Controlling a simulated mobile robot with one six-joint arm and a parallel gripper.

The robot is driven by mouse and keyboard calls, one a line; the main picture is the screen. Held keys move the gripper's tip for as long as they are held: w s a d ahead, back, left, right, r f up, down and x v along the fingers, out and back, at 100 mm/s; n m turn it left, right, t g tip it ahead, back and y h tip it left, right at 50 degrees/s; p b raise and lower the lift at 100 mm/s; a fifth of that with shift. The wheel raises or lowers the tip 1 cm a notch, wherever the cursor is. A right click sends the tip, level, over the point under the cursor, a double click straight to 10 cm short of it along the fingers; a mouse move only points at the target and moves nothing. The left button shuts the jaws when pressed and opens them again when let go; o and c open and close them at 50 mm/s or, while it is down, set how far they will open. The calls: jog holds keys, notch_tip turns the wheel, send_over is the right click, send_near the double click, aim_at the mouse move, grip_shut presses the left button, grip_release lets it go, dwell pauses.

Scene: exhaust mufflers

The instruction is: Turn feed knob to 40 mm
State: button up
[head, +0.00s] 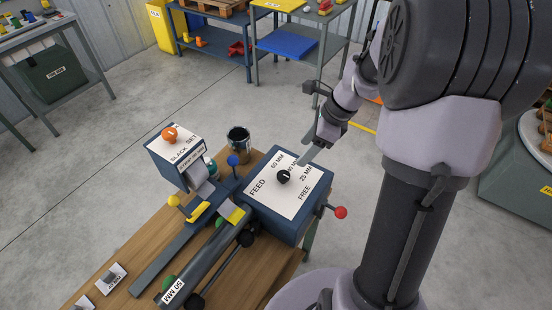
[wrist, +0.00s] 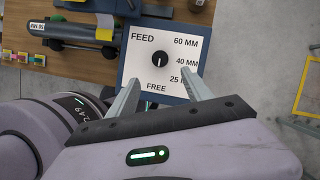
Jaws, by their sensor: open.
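The black round feed knob (head: 283,177) sits on the white FEED plate (head: 262,201) on top of a blue box. In the wrist view the knob (wrist: 159,58) carries a white mark that appears to point down toward FREE. The plate's labels read 60 MM, 40 MM, 25 MM and FREE; a finger partly covers 25 MM in the wrist view. My gripper (wrist: 160,78) is open and empty, its two fingers apart below the knob in that view. In the head view my gripper (head: 308,150) is beside the knob, on its upper right, apart from it.
The SLACK SET box (head: 178,151) with an orange knob stands left of the FEED box. A dark paint tin (head: 238,142) stands behind them. A red ball lever (head: 340,212) sticks out at the FEED box's right. Blue (head: 233,160) and yellow ball levers are nearby on the wooden bench.

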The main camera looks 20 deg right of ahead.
aim_at(284, 175)
jog(key=b+x, duration=0.4)
jog(key=x, duration=0.9)
jog(key=shift+b, duration=0.3)
jog(key=shift+c, duration=0.2)
grip_shut()
